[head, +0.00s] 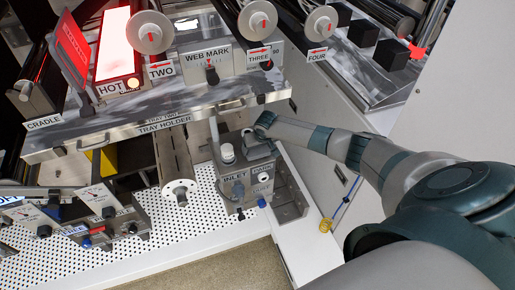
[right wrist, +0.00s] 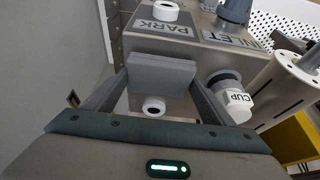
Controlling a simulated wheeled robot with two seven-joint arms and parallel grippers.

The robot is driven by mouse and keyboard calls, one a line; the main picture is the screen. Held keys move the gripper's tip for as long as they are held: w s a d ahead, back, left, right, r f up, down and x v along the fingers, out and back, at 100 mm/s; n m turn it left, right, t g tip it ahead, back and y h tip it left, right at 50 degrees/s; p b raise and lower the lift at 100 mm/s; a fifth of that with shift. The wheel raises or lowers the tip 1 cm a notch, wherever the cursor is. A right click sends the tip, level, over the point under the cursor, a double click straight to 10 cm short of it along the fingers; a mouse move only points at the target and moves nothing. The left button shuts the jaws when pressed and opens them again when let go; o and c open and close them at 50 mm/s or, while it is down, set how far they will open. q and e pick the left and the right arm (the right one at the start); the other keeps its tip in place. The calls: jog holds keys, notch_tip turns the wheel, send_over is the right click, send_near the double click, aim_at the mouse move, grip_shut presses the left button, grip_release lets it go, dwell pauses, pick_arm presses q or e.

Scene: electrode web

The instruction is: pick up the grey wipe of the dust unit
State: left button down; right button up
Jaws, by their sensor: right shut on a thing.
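I cannot tell whether the wipe touches the unit. My left gripper is not in view.
A white-topped cylinder (head: 227,152) stands on the unit. A yellow item (head: 326,225) lies at lower right.

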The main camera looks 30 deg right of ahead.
aim_at(262, 153)
jog(key=shift+r+p, duration=0.35)
jog(key=shift+r, duration=0.25)
notch_tip(262, 153, up, 3)
jog(key=p, duration=0.3)
jog(key=shift+s+f, duration=0.1)
jog(key=shift+s+d+r+p, duration=0.1)
jog(key=shift+s+r+p, duration=0.2)
jog(key=shift+s+p, duration=0.3)
jog(key=shift+s+d+r+p, duration=0.1)
jog(key=shift+s+r+p, duration=0.2)
jog(key=shift+s+p, duration=0.25)
jog(key=s+d+r, duration=0.1)
jog(key=s+r, duration=0.4)
jog(key=s, duration=0.4)
jog(key=shift+d+b, duration=0.2)
jog(key=shift+b, duration=0.15)
jog(key=shift+o, duration=0.4)
